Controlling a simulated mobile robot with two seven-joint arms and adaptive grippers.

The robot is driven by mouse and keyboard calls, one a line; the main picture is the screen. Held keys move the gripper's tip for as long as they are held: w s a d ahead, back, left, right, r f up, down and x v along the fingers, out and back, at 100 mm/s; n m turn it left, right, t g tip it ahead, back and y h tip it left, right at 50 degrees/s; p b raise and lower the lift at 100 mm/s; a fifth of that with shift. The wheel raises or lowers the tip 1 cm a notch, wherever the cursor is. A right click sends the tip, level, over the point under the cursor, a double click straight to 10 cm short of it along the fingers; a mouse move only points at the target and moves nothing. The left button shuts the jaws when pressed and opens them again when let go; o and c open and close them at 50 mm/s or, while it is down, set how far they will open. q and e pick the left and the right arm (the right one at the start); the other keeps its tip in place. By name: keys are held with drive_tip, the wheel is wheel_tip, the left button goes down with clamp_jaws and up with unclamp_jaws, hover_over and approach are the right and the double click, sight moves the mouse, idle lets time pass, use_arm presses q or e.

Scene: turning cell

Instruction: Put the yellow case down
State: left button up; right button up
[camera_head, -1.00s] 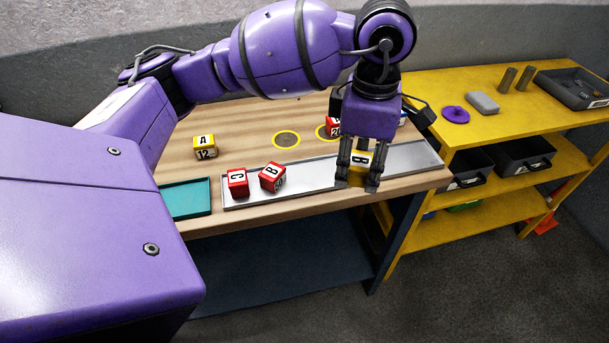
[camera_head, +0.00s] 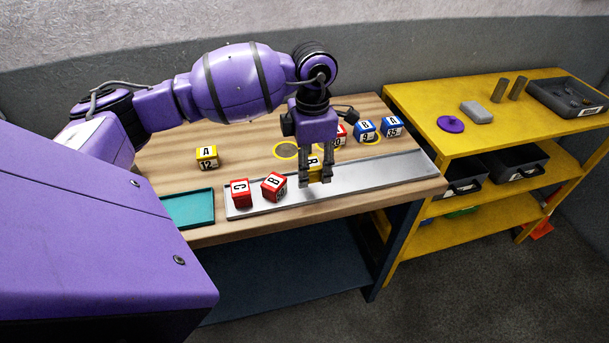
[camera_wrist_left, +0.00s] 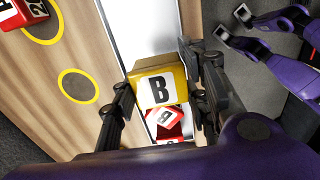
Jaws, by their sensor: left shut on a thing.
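The yellow case marked B (camera_head: 313,162) is between the fingers of my left gripper (camera_head: 316,180), which is shut on it. In the wrist view the yellow case (camera_wrist_left: 158,86) shows its B label, with a finger on each side. It is over the long metal tray (camera_head: 385,171), right of two red cases; I cannot tell whether it touches the tray. My right gripper (camera_wrist_left: 232,23) shows only in the wrist view, at upper right, with its fingers apart and empty.
Red cases marked C (camera_head: 241,193) and B (camera_head: 274,187) sit in the tray's left part. Another yellow case, A (camera_head: 207,157), stands behind the teal tray (camera_head: 188,208). Blue cases (camera_head: 364,129) and a red one stand behind. The metal tray's right part is clear.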

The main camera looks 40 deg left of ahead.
use_arm(q)
drive_tip(key=shift+w+a+f, duration=0.1)
drive_tip(key=shift+a+f, duration=0.55)
drive_tip(key=shift+f, duration=0.1)
drive_tip(key=shift+a+f, duration=0.15)
drive_tip(key=shift+f, duration=1.55)
drive_tip(key=shift+f, duration=0.1)
drive_tip(key=o, duration=1)
